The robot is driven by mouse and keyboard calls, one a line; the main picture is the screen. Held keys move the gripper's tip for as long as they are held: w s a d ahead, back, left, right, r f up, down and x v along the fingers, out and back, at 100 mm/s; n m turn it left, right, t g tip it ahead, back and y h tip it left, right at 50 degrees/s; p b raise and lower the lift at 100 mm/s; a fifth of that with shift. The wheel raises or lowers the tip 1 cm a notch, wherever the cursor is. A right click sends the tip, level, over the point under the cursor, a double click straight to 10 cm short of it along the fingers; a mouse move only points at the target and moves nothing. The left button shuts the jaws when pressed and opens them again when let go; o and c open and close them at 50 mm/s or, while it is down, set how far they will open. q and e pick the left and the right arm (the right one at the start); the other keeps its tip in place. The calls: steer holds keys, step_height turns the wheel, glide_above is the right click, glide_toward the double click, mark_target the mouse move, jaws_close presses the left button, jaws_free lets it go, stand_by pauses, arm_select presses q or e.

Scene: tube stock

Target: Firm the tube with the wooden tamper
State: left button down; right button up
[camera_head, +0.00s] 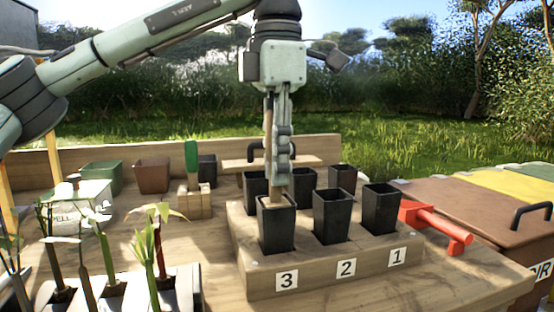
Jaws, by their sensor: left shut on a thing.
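My left gripper (283,160) points straight down over the wooden block and is shut on the wooden tamper (268,115). The tamper is upright. Its lower end is at the mouth of the black tube (276,230) behind label 3, and the tube hides how deep it reaches. Two more black tubes stand in the front row, behind label 2 (331,218) and label 1 (380,210). Several black tubes stand in the row behind, partly hidden by my gripper. The wooden block (315,272) holds the tubes. My right gripper is out of view.
A green-handled tool (191,158) stands in a small wooden holder (194,203). Green (103,178) and brown (152,176) pots stand at the back left. Potted seedlings (110,265) fill the front left. A red tool (440,228) lies right of the block, near lidded bins (470,205).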

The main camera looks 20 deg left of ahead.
arm_select(q)
steer(key=shift+f, duration=0.55)
stand_by(1.7)
steer(key=shift+r, duration=0.1)
step_height(320, 180, up, 6)
steer(key=p, duration=0.5)
steer(key=shift+p, duration=0.3)
steer(key=shift+r, duration=2.5)
